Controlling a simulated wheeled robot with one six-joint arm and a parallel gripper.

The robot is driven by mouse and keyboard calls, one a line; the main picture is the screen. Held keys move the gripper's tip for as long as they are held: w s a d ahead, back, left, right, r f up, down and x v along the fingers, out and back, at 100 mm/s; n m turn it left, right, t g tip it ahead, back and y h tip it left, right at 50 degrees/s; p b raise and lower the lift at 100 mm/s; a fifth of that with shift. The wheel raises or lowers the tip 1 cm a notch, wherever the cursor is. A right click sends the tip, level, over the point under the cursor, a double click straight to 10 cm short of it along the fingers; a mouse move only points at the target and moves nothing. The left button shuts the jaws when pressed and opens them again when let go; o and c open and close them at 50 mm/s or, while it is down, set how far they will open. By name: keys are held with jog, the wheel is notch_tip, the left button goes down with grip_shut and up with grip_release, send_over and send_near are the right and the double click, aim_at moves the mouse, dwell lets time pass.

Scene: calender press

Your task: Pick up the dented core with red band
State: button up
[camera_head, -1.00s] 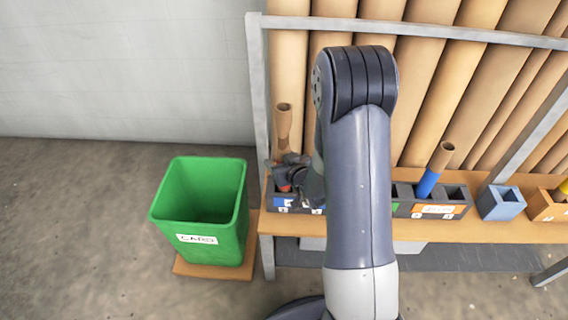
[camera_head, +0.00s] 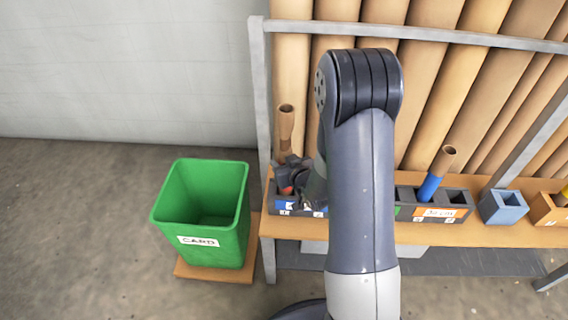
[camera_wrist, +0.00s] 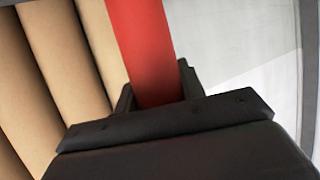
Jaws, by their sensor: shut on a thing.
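The dented core with red band shows in the head view as a brown cardboard tube (camera_head: 286,122) standing up out of the left end of the dark slotted rack (camera_head: 285,211). A bit of red shows low on it beside my gripper (camera_head: 290,178). In the wrist view the red band (camera_wrist: 146,50) runs between the two black fingers of my gripper (camera_wrist: 155,95), which are shut on it. The core's lower end is hidden by my gripper and the rack, so I cannot tell whether it still sits in its slot.
A green bin (camera_head: 205,220) labelled CARD stands on the floor at the left. A blue-banded core (camera_head: 432,184) stands in the rack's right part. A blue-grey box (camera_head: 502,207) and an orange box (camera_head: 549,209) are farther right. Long brown tubes (camera_head: 428,85) lean behind the grey frame.

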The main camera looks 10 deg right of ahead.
aim_at(283, 114)
notch_tip(283, 114, up, 18)
jog(key=p, duration=0.5)
jog(key=shift+f, duration=0.3)
dwell(0.6)
